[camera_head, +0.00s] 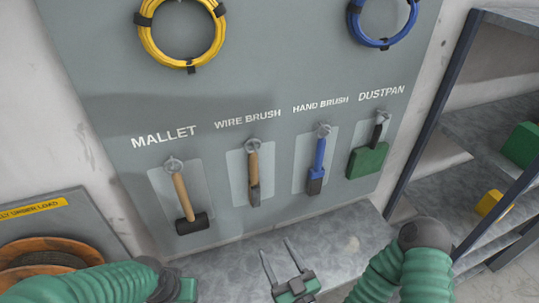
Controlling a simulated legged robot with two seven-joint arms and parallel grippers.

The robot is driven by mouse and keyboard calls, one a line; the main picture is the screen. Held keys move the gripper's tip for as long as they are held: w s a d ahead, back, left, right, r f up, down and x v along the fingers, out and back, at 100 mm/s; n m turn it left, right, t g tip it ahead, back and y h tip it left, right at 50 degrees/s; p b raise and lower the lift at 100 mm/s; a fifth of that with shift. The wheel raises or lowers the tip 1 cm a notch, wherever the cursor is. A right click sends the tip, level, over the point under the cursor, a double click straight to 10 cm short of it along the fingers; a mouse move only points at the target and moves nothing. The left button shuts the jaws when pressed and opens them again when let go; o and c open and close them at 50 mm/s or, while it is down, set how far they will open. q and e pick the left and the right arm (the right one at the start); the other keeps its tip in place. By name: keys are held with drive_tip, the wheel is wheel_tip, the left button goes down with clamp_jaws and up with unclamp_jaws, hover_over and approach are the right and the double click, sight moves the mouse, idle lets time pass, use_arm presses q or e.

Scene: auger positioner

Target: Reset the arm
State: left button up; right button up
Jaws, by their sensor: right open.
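My right gripper (275,246) is at the bottom centre of the head view, its two thin grey fingers spread apart and pointing up the picture. Nothing is between the fingers. It is in front of the grey ledge, below the tool board, and it appears apart from the hanging tools. My right arm's green sleeve and dark joint show at the lower right. My left arm's green sleeve comes in at the lower left and runs out of the bottom edge. My left gripper's fingers are not visible.
A grey tool board (245,95) holds a mallet (183,197), wire brush (253,172), hand brush (319,167) and dustpan (367,160). Yellow and blue coils hang above. A metal shelf (470,130) stands right. A wooden round object (45,255) sits lower left. The ledge (340,235) looks bare.

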wheel_tip(320, 180, down, 11)
drive_tip(key=a+n+g+b, duration=0.1)
drive_tip(key=n+g+b, duration=0.3)
drive_tip(key=g, duration=0.2)
drive_tip(key=d+f+m+g+h+b, duration=0.1)
drive_tip(key=d+f+g+h+b, duration=0.25)
drive_tip(key=d+f, duration=0.35)
drive_tip(key=s+d+r+m+g+h+b, duration=0.2)
drive_tip(key=s+d+m+g+h+b, duration=0.2)
drive_tip(key=s+d+m, duration=0.4)
drive_tip(key=shift+s+d+r+g+b, duration=0.4)
drive_tip(key=shift+s+d+g, duration=0.4)
drive_tip(key=shift+d, duration=0.25)
idle(2.5)
